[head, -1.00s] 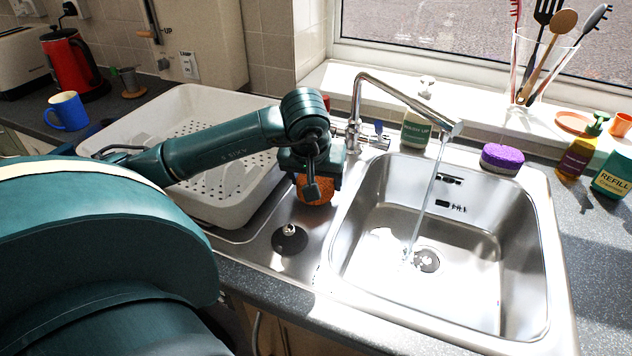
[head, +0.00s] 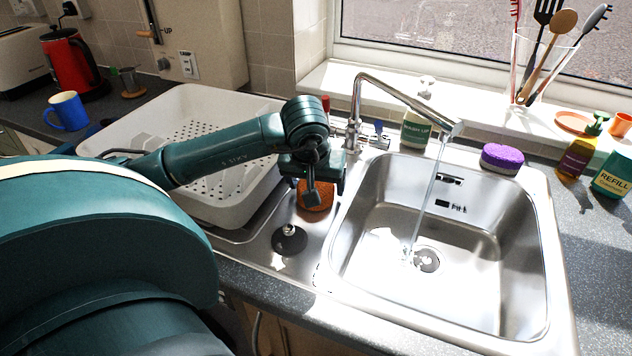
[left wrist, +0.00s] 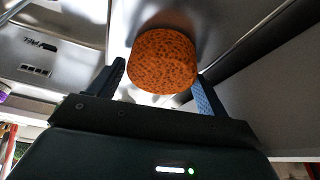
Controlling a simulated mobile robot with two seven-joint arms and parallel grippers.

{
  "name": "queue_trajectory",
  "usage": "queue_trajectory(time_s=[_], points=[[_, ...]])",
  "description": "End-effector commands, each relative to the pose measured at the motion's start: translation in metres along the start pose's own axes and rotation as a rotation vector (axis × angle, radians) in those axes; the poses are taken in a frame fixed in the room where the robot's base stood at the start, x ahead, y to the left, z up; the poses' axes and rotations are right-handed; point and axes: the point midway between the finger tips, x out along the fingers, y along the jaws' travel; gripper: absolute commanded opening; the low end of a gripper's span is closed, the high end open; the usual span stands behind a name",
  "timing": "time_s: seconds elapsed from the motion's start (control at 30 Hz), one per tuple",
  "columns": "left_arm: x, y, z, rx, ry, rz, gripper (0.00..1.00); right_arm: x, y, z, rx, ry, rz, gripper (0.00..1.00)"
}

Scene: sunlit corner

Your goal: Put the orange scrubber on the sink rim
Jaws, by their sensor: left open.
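The orange scrubber (head: 315,198), a short round sponge with dark specks, is on or just above the bare steel strip left of the basin. My left gripper (head: 314,184) is over it, pointing down, and partly hides it in the head view. In the left wrist view the scrubber (left wrist: 162,60) shows between the two fingers of my left gripper (left wrist: 160,78), which are open with a gap visible beside it. The steel sink rim (head: 328,240) runs along the basin's left edge. My right gripper is not in view.
A running tap (head: 405,100) arches over the basin. A white dish rack (head: 215,212) stands close on the left, and a black plug (head: 289,240) lies in front of the scrubber. A washing-up bottle (head: 415,130) and a purple sponge (head: 502,158) stand behind the basin.

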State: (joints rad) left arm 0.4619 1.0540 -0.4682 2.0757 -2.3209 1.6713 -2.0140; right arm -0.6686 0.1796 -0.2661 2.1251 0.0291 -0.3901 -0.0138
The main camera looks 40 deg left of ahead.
Motion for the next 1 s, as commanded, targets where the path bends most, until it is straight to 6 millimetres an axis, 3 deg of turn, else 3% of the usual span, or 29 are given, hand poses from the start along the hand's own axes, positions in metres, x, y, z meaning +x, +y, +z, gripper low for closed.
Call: queue_trajectory(time_s=[0.5,0.7,1.0], points=[[-0.102,0.000,-0.001,0.000,0.007,0.002,0.77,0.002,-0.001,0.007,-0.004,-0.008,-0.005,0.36],[-0.117,0.000,0.000,0.000,0.004,0.001,0.77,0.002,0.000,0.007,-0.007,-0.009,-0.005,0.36],[-0.117,0.000,0.000,0.000,0.002,0.000,0.77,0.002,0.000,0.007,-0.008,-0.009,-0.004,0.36]])
